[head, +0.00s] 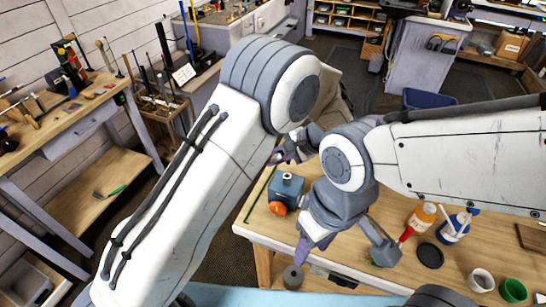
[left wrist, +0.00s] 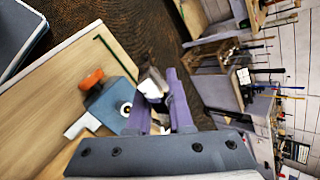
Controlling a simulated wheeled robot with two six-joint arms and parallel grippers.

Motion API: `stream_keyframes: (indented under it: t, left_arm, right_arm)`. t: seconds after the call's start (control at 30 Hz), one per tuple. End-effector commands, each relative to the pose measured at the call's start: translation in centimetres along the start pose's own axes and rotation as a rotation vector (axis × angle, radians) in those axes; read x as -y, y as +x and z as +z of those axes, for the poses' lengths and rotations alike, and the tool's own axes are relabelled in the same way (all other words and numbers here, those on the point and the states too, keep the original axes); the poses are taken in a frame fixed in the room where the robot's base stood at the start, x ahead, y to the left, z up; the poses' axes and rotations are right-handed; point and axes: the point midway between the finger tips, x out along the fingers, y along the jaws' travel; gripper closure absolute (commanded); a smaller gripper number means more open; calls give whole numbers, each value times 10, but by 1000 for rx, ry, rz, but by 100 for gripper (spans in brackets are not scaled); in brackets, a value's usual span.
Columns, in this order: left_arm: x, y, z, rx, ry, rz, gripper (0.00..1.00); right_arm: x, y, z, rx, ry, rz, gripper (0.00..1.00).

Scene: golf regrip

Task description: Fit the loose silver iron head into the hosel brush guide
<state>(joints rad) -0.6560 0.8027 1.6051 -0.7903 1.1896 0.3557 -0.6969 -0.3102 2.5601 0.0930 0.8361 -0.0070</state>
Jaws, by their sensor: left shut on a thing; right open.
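My left gripper (left wrist: 156,84) is shut on the silver iron head (left wrist: 153,81), a small pale piece partly hidden by the purple fingers in the left wrist view. In the head view the left gripper (head: 288,152) is beyond the bench's far edge, and the head in it is hard to make out. The blue-grey block with a pale round socket, seemingly the hosel brush guide (head: 287,188), stands on the bench near it; it also shows in the left wrist view (left wrist: 112,106). The head is apart from the socket. My right gripper (head: 345,245) is open and empty over the bench.
An orange knob (head: 278,208) sticks out of the block. To the right on the bench stand an orange bottle (head: 421,215), a blue bottle (head: 453,228), a black disc (head: 430,255), a white cup (head: 481,280) and a green cup (head: 513,290). A green rod (head: 262,193) lies left of the block.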

Motion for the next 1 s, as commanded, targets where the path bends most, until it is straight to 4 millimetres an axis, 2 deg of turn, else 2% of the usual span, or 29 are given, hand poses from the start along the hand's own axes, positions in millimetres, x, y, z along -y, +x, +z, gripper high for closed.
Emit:
stream_keyframes:
  t: [0.1, 0.4, 1.0]
  left_arm:
    - [-9, 12, -4, 2, 0, 0, 100]
    - [-25, 30, -12, 2, 0, 0, 100]
    - [-27, 32, -13, 1, 0, 0, 100]
  right_arm:
    - [-1, 13, 1, 0, 2, 0, 50]
    - [-2, 32, 2, 0, 5, 0, 50]
    - [-2, 34, 2, 0, 6, 0, 50]
